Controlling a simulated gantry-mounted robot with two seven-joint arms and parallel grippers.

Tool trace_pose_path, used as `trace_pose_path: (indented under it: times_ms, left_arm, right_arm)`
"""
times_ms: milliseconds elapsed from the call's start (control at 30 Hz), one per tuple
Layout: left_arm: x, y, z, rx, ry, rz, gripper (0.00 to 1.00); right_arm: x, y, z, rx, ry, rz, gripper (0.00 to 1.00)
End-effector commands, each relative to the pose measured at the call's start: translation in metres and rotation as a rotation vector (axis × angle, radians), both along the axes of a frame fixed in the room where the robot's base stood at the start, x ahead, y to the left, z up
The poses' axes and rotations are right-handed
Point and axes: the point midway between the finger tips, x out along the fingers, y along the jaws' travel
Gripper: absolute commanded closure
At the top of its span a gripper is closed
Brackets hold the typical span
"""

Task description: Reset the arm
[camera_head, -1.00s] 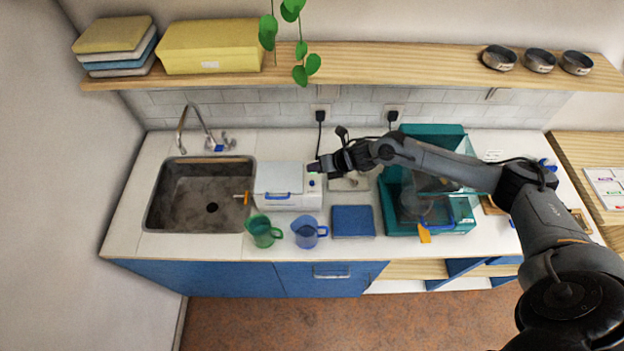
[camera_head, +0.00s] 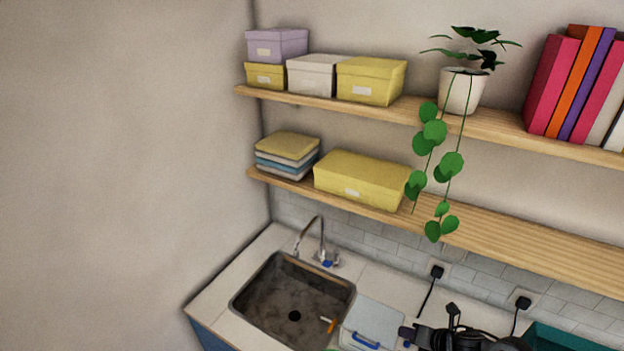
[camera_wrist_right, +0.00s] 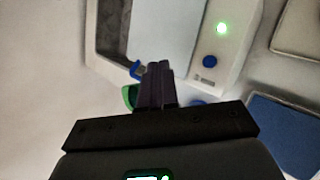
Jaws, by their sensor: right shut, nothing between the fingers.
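My right arm shows at the bottom edge of the head view, with its gripper (camera_head: 407,334) beside the white lidded device (camera_head: 372,318) with a blue handle. In the right wrist view the two dark fingers (camera_wrist_right: 160,80) are pressed together with nothing between them. They point toward the white device (camera_wrist_right: 232,50), which has a lit green light and blue buttons. I cannot tell the exact gap between fingers and device. My left gripper is in neither view.
A sink (camera_head: 293,300) with a faucet lies left of the device. A green object (camera_wrist_right: 128,97) is partly hidden behind my fingers, and a blue pad (camera_wrist_right: 285,130) lies at right. Shelves above hold boxes (camera_head: 371,81), books (camera_head: 578,85) and a trailing plant (camera_head: 462,91).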

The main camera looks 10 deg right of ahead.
Motion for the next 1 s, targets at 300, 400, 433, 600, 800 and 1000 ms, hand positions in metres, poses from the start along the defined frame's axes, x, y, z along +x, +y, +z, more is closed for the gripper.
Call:
trace_pose_path:
  times_ms: [300, 400, 433, 600, 800, 1000]
  left_arm:
    - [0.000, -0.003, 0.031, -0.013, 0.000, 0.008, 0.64]
    - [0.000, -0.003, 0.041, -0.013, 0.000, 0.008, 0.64]
    - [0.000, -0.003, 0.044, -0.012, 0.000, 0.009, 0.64]
    - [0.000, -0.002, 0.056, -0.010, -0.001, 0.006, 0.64]
    - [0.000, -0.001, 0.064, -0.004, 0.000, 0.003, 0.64]
    - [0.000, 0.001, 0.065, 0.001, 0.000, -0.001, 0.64]
  right_arm:
    - [-0.079, 0.155, 0.025, 0.509, 0.193, -0.582, 1.00]
    - [-0.117, 0.168, 0.045, 0.705, 0.298, -0.902, 1.00]
    - [-0.129, 0.168, 0.051, 0.758, 0.331, -1.003, 1.00]
    - [-0.200, 0.150, 0.075, 0.989, 0.491, -1.555, 1.00]
    - [-0.265, 0.126, 0.091, 1.106, 0.590, -2.015, 1.00]
    - [-0.289, 0.119, 0.096, 1.130, 0.613, -2.177, 1.00]
